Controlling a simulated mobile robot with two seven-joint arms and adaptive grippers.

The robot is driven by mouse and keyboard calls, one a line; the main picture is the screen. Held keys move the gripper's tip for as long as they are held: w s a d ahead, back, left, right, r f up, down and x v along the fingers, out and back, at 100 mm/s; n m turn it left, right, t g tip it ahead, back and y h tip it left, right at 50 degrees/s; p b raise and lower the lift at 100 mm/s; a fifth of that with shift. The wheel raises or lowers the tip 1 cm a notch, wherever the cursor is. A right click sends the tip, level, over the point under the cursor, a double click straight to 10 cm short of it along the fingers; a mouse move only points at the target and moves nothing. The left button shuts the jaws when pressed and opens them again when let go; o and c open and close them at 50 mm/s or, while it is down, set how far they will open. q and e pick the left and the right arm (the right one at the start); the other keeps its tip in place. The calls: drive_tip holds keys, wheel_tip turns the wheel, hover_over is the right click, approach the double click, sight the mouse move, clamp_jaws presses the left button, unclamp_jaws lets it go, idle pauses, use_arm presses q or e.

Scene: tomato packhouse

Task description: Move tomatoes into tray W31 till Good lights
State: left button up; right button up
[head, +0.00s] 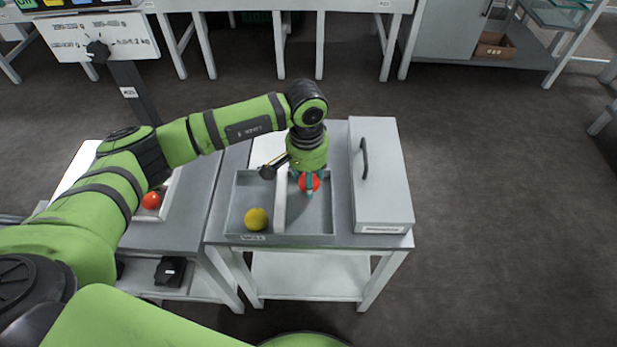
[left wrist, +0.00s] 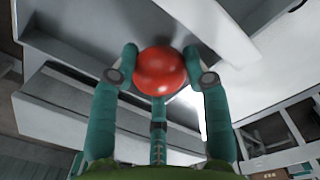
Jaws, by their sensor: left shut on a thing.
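My left gripper (head: 309,185) is over the right compartment of the grey divided tray (head: 283,239), whose front label is too small to read surely. It is shut on a red tomato (head: 308,182). In the left wrist view the red tomato (left wrist: 161,71) sits between the teal fingers of the left gripper (left wrist: 160,75). I cannot tell whether the tomato touches the tray floor. A yellow tomato (head: 256,219) lies in the tray's left compartment, near its front. Another red tomato (head: 151,200) lies at the table on the left, partly behind my arm. My right gripper is not in view.
A grey box with a black handle (head: 381,175) stands right of the tray on the same table. A white sign with a dial (head: 97,47) stands on a post at the back left. A small black device (head: 170,270) sits on the left table's lower shelf. Open floor lies to the right.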

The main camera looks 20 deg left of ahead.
use_arm(q)
drive_tip(key=o, duration=0.9)
drive_tip(key=c, duration=0.3)
drive_tip(key=shift+c, duration=0.2)
drive_tip(key=shift+r+p, duration=1.5)
drive_tip(key=shift+r, duration=2.05)
